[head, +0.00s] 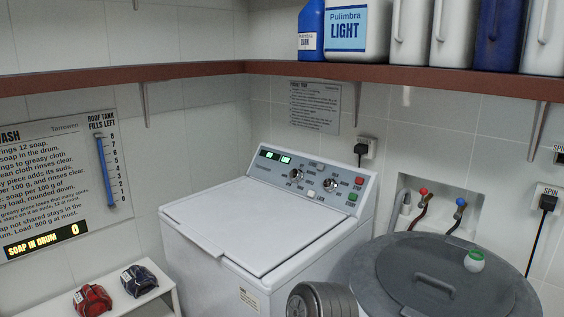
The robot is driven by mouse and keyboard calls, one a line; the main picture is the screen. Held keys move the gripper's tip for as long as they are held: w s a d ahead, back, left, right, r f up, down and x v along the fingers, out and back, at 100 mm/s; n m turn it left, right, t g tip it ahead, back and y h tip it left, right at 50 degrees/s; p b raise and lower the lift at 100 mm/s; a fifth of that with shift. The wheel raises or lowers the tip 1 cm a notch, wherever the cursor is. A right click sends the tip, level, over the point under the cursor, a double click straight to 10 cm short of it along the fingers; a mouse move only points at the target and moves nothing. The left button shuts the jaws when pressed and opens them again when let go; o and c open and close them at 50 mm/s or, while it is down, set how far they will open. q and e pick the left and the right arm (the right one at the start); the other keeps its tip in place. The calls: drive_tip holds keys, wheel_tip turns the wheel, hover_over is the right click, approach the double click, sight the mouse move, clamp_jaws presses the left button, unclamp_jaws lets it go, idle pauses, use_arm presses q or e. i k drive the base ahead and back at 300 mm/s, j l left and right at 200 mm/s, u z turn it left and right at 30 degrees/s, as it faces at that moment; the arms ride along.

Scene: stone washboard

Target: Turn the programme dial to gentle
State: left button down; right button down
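A white top-loading washing machine (255,228) stands in the middle of the head view with its lid shut. Its sloped control panel (315,178) at the back has a lit green display (278,157). Two round dials sit on the panel, a left dial (297,174) and a right dial (329,184). Their labels are too small to read, so I cannot tell which is the programme dial or where either points. A red button (359,181) and a green button (352,197) are at the panel's right end. Neither gripper is in view.
A brown shelf (400,72) with bottles runs above. Red and dark blue bundles (92,299) lie on a white bench at lower left.

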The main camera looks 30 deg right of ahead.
sight(296, 175)
drive_tip(key=i+j+z, duration=0.1)
drive_tip(key=i+z, duration=0.25)
drive_tip(key=z, duration=0.15)
drive_tip(key=i+j+z, duration=0.25)
drive_tip(key=z, duration=0.25)
drive_tip(key=i+j+z, duration=0.3)
drive_tip(key=z, duration=0.2)
drive_tip(key=i+j+z, duration=0.2)
drive_tip(key=j+z, duration=0.3)
drive_tip(key=i+j+z, duration=0.1)
drive_tip(key=j+z, duration=1.35)
drive_tip(key=i+j, duration=0.1)
drive_tip(key=j, duration=0.1)
